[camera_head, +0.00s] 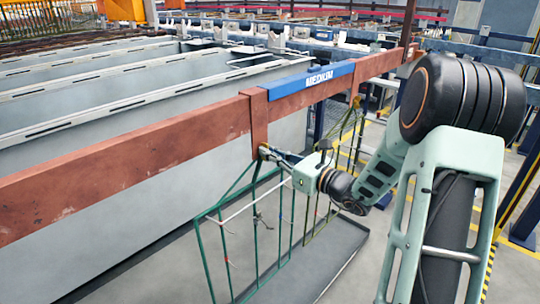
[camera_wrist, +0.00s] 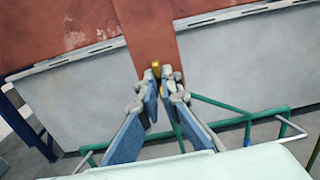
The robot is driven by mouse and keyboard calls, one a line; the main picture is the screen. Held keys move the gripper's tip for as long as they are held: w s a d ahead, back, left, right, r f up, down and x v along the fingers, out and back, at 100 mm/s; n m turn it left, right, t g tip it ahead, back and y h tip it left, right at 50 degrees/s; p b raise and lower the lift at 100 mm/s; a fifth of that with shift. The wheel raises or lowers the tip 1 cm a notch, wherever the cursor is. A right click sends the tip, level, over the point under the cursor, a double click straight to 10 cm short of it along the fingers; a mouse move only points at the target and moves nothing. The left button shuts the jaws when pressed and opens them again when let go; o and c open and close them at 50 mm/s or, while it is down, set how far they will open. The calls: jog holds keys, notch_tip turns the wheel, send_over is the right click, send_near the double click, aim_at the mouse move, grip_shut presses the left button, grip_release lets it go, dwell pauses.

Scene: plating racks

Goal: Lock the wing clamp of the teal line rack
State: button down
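The teal line rack (camera_head: 256,230) is a green wire frame hanging below the rust-red beam (camera_head: 150,140). Its upper end is near the beam's vertical hanger block (camera_head: 254,120). A small brass piece, apparently the wing clamp (camera_wrist: 156,66), shows against the hanger in the wrist view. My gripper (camera_head: 264,152) reaches in from the right at the hanger's lower end. In the wrist view its fingertips (camera_wrist: 163,86) are close together at the brass piece, with a narrow gap. The fingers hide most of the clamp, so its contact and wing angle cannot be told.
A blue MEDIUM label (camera_head: 312,80) is on the beam right of the hanger. Large grey tanks (camera_head: 110,100) stand behind the beam. A grey tray (camera_head: 335,262) lies below the rack. A second, yellowish rack (camera_head: 340,130) hangs farther right.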

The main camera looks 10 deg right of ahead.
jog(key=c, duration=2.2)
grip_release()
jog(key=shift+o, duration=0.2)
jog(key=v, duration=1.2)
